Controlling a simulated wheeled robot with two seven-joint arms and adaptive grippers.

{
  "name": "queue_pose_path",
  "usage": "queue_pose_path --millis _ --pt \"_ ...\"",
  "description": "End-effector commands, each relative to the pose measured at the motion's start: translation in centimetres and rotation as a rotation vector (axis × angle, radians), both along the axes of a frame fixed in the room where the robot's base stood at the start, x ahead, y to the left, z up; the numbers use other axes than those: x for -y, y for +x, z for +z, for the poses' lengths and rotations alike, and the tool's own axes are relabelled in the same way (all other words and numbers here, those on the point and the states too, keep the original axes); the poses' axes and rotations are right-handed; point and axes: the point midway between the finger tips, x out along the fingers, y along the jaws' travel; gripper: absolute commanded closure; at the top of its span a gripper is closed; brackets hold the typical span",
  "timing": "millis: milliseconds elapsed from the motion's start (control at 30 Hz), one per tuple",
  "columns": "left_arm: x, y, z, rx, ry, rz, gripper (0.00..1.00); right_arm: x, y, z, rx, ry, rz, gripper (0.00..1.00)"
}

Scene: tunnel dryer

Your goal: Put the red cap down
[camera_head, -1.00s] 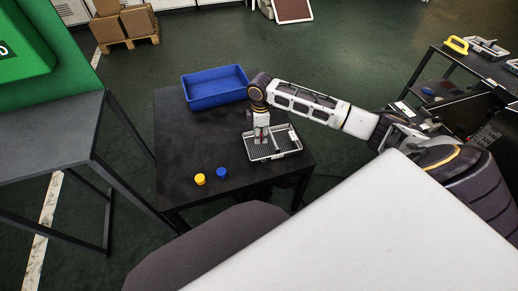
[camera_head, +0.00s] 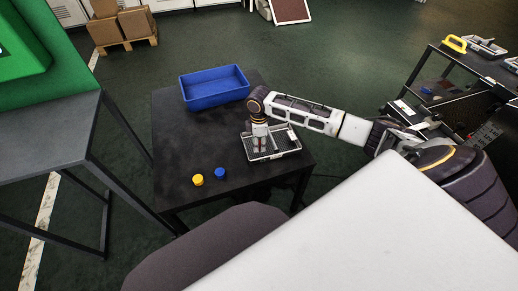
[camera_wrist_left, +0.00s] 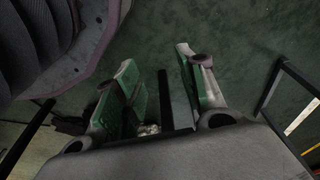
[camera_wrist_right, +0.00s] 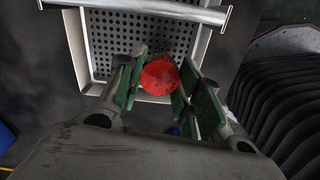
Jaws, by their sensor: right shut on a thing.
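The red cap (camera_wrist_right: 159,77) is between the fingers of my right gripper (camera_wrist_right: 158,80) in the right wrist view, and the fingers are shut on it. The metal tray (camera_wrist_right: 92,50) with a perforated floor and a bar handle lies below the cap. In the head view my right gripper (camera_head: 259,149) points down at the left part of the tray (camera_head: 284,155); I cannot tell whether the cap touches the tray floor. My left gripper (camera_wrist_left: 165,60) is open and empty in the left wrist view, above the floor.
The tray sits on a black table (camera_head: 178,135). A yellow cap (camera_head: 198,180) and a blue cap (camera_head: 220,174) stand near its front edge, left of the tray. A blue bin (camera_head: 214,101) is at the back. The table's left middle is clear.

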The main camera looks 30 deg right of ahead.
Motion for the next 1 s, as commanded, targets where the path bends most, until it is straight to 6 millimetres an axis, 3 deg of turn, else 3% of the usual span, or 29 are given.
queue_pose_path --millis 167,433,1000 --pt "0.1 0.2 0.2 -0.007 0.000 -0.001 0.60 -0.1 -0.1 -1.5 -0.002 0.000 0.001 0.77" --pt "0.9 0.5 2.7 -0.013 -0.010 -0.003 0.60 0.0 -0.1 -3.8 -0.001 0.000 0.000 0.77" --pt "0.9 0.6 2.9 -0.009 -0.011 -0.004 0.60 0.0 0.0 -4.3 -0.001 0.000 0.000 0.77"
